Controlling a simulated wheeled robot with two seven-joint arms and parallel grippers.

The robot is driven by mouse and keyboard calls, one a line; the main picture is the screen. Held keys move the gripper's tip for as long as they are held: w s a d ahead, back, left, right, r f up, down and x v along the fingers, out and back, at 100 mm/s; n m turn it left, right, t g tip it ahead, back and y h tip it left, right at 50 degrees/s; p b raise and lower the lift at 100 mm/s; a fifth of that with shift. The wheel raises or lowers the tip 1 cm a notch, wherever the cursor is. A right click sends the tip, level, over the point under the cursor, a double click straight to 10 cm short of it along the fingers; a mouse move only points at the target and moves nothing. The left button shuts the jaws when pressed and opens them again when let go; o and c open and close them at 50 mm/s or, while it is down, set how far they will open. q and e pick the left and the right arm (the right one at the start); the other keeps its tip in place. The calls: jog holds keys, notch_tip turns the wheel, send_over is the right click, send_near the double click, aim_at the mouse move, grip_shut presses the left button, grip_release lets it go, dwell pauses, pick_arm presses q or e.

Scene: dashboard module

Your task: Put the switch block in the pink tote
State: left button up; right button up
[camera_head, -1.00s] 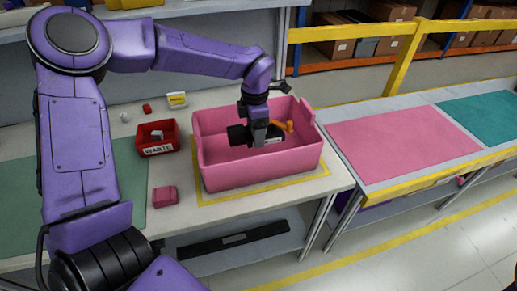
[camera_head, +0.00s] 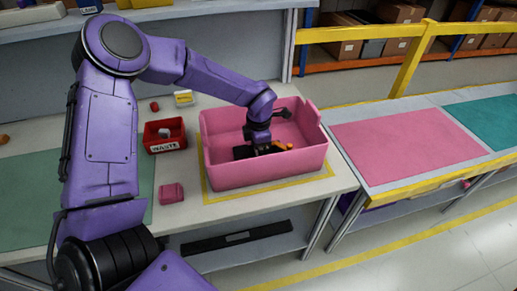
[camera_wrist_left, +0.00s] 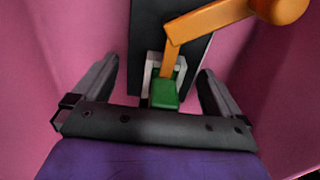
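The pink tote (camera_head: 265,178) stands on the table inside a yellow outline. My left gripper (camera_head: 264,148) is down inside it. The switch block, which looks like a dark body (camera_wrist_left: 160,28) with an orange stalk (camera_wrist_left: 205,22) and a green and white end (camera_wrist_left: 163,93), is in the tote under the gripper. Its dark part (camera_head: 243,153) shows in the head view beside the gripper. In the left wrist view the fingers (camera_wrist_left: 158,82) are spread, with a gap on each side of the green end. I cannot tell whether the block rests fully on the tote floor. My right gripper is not in view.
A red waste bin (camera_head: 165,136) stands left of the tote, with a pink block (camera_head: 171,194) in front of it. A small red piece (camera_head: 154,106) and a yellow and white box (camera_head: 184,97) lie behind. Tote walls surround the gripper closely.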

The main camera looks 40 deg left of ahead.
pick_arm(q)
notch_tip(320, 180, up, 12)
jog(key=shift+r+b, duration=0.2)
jog(key=shift+b, duration=0.4)
